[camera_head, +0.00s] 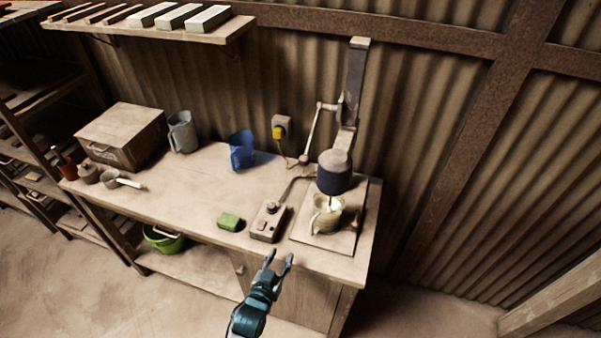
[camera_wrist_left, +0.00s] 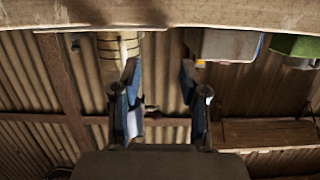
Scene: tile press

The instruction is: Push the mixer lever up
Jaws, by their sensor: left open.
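The mixer stands at the bench's right end, with a tall column (camera_head: 355,85) and a dark motor head (camera_head: 335,176). Its pale lever (camera_head: 312,132) is at the column's left side; its knobbed end hangs low, near the head's level. A pale jug (camera_head: 327,214) stands under the head, with the shaft reaching into it. My left gripper (camera_head: 279,258) is open and empty in front of the bench's front edge, apart from the mixer. In the left wrist view, upside down, the open fingers (camera_wrist_left: 161,90) point toward the jug (camera_wrist_left: 116,60). My right gripper is not in view.
A switch box (camera_head: 268,222) and green sponge (camera_head: 230,222) sit near the bench's front edge, left of the jug. A shelf (camera_head: 220,34) hangs above. The bench's middle is clear.

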